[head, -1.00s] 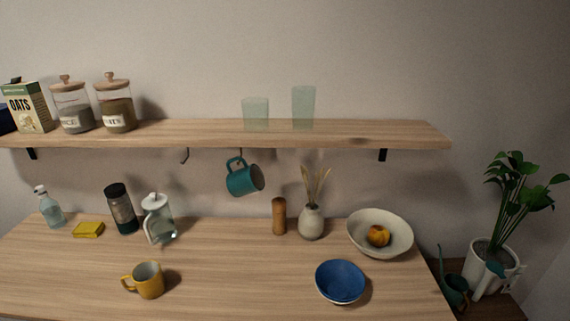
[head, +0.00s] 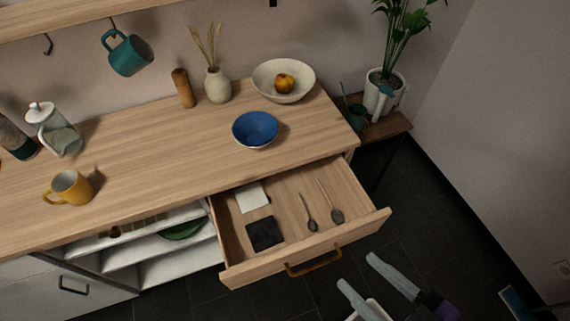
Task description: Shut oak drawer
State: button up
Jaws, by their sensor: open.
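The oak drawer (head: 290,178) stands pulled out from under the right end of the wooden counter in the head view. Its front (head: 258,272) carries a brass-coloured bar handle (head: 313,263).
The counter (head: 150,150) bears a blue bowl (head: 255,129), a cream bowl with fruit (head: 283,80), a vase (head: 218,86) and a yellow mug (head: 68,187). Open shelves (head: 150,252) lie left of the drawer.

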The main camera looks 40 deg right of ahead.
aim_at(244, 266)
jog(key=k+j, duration=0.1)
jog(key=k, duration=0.5)
jog(key=j, duration=0.4)
jog(key=k+j, duration=0.1)
jog(key=j, duration=0.3)
